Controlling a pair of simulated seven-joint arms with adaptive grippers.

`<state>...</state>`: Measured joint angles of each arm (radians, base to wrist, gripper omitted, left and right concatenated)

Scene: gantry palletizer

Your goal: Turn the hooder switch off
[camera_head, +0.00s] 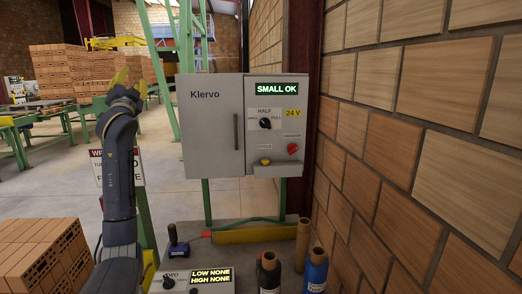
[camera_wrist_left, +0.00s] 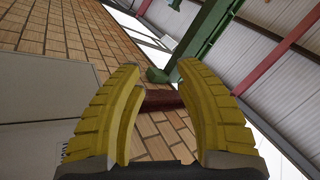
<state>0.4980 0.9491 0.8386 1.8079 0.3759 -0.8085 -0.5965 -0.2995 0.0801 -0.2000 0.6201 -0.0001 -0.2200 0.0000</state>
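A grey control cabinet marked Klervo (camera_head: 213,125) stands ahead in the head view. Its right part carries a lit display reading SMALL OK (camera_head: 276,89), a black rotary knob (camera_head: 265,124) under the word HALF, and a red rotary switch (camera_head: 292,148) at the lower right. A small label sits above the red switch, too small to read surely; I cannot tell its setting. My left gripper (camera_head: 131,80) is raised left of the cabinet, apart from it. In the left wrist view its yellow fingers (camera_wrist_left: 163,100) are spread with nothing between them. My right gripper is not in view.
Below stand a small control box (camera_head: 205,291) with a display, a joystick-like device (camera_head: 178,243) and several rolls (camera_head: 316,270). A brick wall (camera_head: 420,130) bounds the right. Brick stacks (camera_head: 40,250) stand left.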

